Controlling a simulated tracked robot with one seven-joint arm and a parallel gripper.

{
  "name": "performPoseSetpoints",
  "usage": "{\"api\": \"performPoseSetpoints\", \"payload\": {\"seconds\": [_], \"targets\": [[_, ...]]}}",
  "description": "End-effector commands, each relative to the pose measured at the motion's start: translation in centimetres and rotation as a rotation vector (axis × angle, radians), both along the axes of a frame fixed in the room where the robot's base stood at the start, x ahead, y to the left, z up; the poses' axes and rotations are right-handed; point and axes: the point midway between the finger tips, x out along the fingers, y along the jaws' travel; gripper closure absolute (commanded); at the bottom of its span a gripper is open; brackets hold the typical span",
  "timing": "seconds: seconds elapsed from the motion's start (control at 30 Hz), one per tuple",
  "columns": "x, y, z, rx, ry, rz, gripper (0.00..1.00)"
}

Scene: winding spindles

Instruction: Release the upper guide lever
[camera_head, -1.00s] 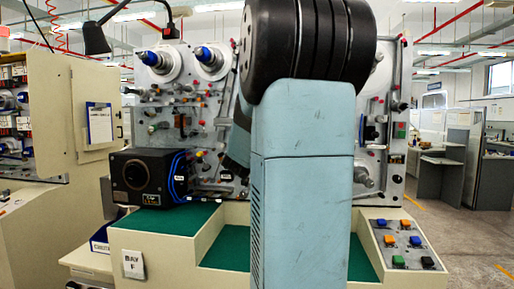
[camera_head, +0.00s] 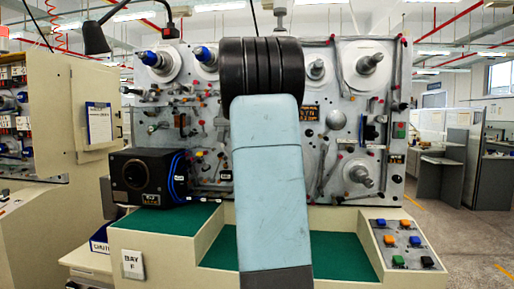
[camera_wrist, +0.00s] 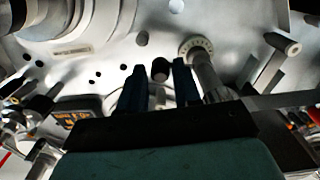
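The machine's upright metal panel (camera_head: 285,60) carries spindles, levers and small knobs. I cannot tell for sure which lever is the upper guide lever. In the wrist view my gripper (camera_wrist: 158,78) has its two dark fingers apart, pointing at the panel. A short dark round knob (camera_wrist: 160,69) shows between the fingertips; I cannot tell whether they touch it. A grey metal rod (camera_wrist: 207,77) with a ringed round base stands just right of the right finger. A lever-like bar with a pale round end (camera_wrist: 292,47) lies farther right. In the head view my arm hides the gripper.
A black box (camera_head: 147,178) with blue cables stands at the left on the stepped green-topped bench (camera_head: 330,250). A button panel (camera_head: 405,243) is at the right. Spindles (camera_head: 370,63) stick out at the panel's upper right. A black lamp head (camera_head: 97,38) hangs at upper left.

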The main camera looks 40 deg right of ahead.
Motion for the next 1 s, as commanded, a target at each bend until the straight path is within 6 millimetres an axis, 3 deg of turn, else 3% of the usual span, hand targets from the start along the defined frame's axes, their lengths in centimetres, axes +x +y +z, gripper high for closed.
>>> {"api": "performPoseSetpoints", "payload": {"seconds": [0.2, 0.53, 0.6, 0.63, 1.0], "targets": [[0.0, 0.0, 0.0, 0.000, 0.000, 0.000, 0.69], [0.0, 0.0, 0.0, 0.000, 0.000, 0.000, 1.00], [0.0, 0.0, 0.0, 0.000, 0.000, 0.000, 1.00], [0.0, 1.0, 0.0, 0.001, -0.001, 0.003, 1.00], [0.2, 0.2, -0.4, 0.051, -0.059, 0.002, 1.00]]}}
